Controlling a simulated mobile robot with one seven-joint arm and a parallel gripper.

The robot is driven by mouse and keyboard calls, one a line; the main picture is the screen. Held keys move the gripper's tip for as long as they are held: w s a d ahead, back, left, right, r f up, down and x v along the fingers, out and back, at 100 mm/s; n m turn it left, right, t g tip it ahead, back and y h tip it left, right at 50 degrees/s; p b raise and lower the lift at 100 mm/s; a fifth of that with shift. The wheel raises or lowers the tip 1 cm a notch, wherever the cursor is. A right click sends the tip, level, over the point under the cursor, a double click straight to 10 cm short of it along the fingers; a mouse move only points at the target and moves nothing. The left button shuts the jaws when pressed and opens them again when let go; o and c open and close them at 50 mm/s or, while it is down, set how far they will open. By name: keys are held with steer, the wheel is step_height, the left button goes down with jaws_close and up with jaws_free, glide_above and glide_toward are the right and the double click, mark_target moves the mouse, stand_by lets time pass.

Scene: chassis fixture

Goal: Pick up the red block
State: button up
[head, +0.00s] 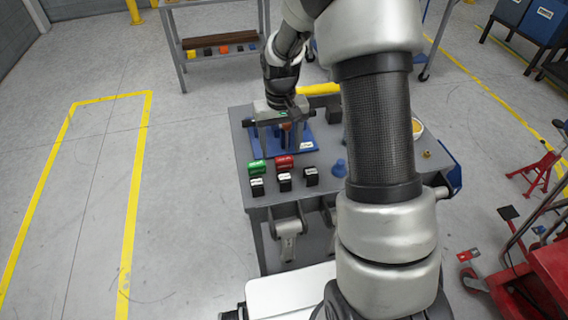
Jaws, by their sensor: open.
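A red block (283,162) with a pale label sits on the grey worktable (240,130). It is beside a green block (257,167), in front of a blue fixture (304,143). My gripper (281,126) is over the fixture, behind and above the red block and apart from it. The gripper is open. A small reddish-brown part (287,126) shows between or behind its fingers; I cannot tell which. The fingertips are small and partly blend with the fixture.
Several black blocks with white labels (284,182) stand along the table's front. A blue cone-like piece (339,168) is to the right. My arm hides much of the table's right side. A shelf (215,45) stands behind, and a red wheeled frame (530,275) is at right.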

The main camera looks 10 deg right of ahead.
mark_target(284, 158)
steer(key=f, duration=0.3)
steer(key=f+b, duration=0.1)
steer(key=f, duration=0.1)
steer(key=shift+s+d+f, duration=0.15)
steer(key=shift+s+d, duration=0.05)
steer(key=shift+d, duration=0.2)
steer(key=c, duration=1.1)
